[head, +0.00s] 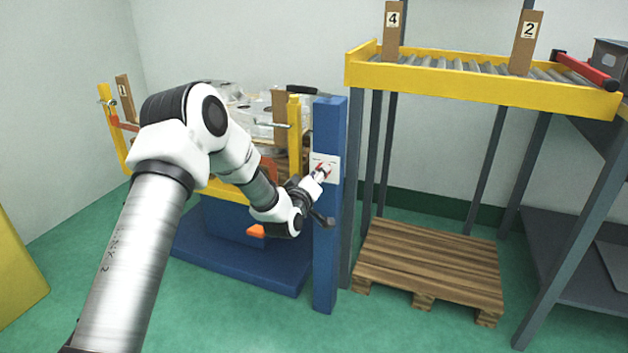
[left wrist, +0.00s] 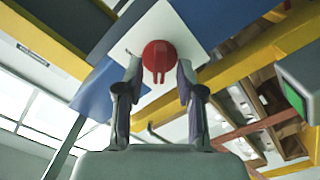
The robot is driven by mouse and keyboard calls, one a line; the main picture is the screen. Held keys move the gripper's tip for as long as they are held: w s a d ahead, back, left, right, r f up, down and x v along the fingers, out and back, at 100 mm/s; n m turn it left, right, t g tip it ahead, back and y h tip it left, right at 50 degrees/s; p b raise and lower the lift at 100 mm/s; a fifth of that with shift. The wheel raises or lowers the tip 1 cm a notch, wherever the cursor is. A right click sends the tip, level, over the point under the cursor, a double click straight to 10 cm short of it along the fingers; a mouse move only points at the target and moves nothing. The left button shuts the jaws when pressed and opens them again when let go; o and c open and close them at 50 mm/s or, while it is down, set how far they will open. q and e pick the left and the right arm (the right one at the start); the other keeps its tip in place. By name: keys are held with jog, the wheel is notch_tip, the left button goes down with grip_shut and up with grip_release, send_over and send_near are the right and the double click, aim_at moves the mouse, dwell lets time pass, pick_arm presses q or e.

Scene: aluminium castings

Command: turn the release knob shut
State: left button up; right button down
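The release knob is red and sits on a white plate (head: 332,160) on the blue post (head: 328,245). In the left wrist view the knob (left wrist: 158,56) shows round, with two short prongs at its lower edge, in front of the white plate (left wrist: 195,22). My left gripper (left wrist: 159,72) has one finger on each side of the knob, close to it. I cannot tell whether the fingers touch it. In the head view my left gripper (head: 319,177) reaches the plate from the left and partly hides the knob. My right gripper is not in view.
A yellow-framed fixture with castings (head: 262,105) stands left of the post on a blue base (head: 245,262). A yellow roller conveyor (head: 480,78) stands to the right, with a wooden pallet (head: 430,265) on the floor below. Green floor in front is clear.

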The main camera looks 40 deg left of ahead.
pick_arm(q)
jog(key=v, duration=1.1)
jog(key=shift+s, duration=0.35)
jog(key=s+d+f+m+g+h, duration=0.2)
jog(key=s+d+f, duration=0.2)
jog(key=f, duration=0.4)
jog(key=s+d+f+m+g+h, duration=0.1)
jog(key=s+d+f+m+g, duration=0.15)
jog(key=d+f, duration=0.4)
jog(key=s+d+f+m+g+h, duration=0.2)
jog(key=s+d+f+g, duration=0.15)
jog(key=f, duration=0.65)
jog(key=s+d+f+m+g, duration=0.2)
jog(key=s+f+g, duration=0.25)
jog(key=s, duration=0.75)
jog(key=s+d+f+m+g, duration=0.15)
jog(key=s+f+g, duration=0.3)
jog(key=s, duration=0.65)
notch_tip(320, 180, up, 37)
jog(key=s+m+p, duration=0.1)
jog(key=p, duration=3.6)
jog(key=shift+f+y, duration=0.2)
jog(key=shift+y, duration=0.1)
